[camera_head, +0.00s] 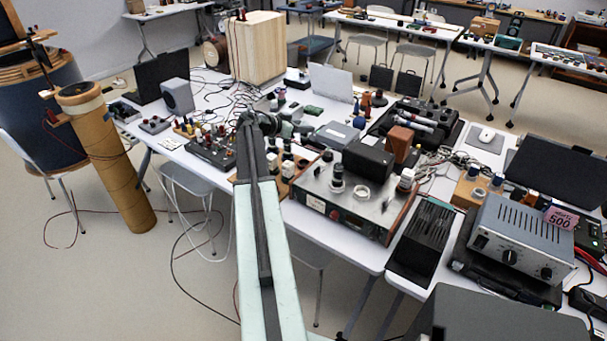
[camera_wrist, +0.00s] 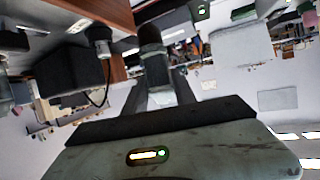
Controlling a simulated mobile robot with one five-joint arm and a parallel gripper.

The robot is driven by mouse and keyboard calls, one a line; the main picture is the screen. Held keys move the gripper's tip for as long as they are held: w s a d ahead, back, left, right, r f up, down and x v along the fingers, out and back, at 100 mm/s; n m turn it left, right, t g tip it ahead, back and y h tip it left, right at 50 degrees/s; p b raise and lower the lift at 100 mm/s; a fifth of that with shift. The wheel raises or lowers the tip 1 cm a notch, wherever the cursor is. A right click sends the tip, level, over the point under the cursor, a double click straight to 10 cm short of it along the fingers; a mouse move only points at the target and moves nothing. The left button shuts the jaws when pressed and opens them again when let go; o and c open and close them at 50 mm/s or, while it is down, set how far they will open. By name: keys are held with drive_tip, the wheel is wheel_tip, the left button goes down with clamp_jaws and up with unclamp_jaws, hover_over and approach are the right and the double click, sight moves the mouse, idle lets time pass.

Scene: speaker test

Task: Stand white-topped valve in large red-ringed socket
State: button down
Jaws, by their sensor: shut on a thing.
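My gripper (camera_wrist: 160,82) is shut on a small upright-looking piece, apparently a valve (camera_wrist: 150,38), with a dark cylindrical end and a paler grey part between the fingers. In the head view my gripper (camera_head: 300,129) is small, beyond the arm's end, above the back left of the green-fronted amplifier chassis (camera_head: 343,215). The held piece is hard to make out there. A white-topped valve (camera_head: 407,178) stands at the chassis's right, and a dark valve with a pale top (camera_head: 338,172) stands near its middle. A pale ring (camera_head: 361,192) lies on the chassis; I cannot tell any red ring.
Several valves stand on a wooden block left of the chassis. A black tray (camera_head: 424,238) and a grey power unit (camera_head: 520,238) stand to the right. The table is crowded.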

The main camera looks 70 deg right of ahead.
drive_tip(key=shift+f+b, duration=5.25)
drive_tip(key=c, duration=1)
unclamp_jaws()
drive_tip(key=shift+r, duration=0.2)
drive_tip(key=p+v, duration=0.5)
drive_tip(key=v, duration=0.7)
drive_tip(key=shift+r, duration=0.2)
drive_tip(key=shift+a, duration=0.1)
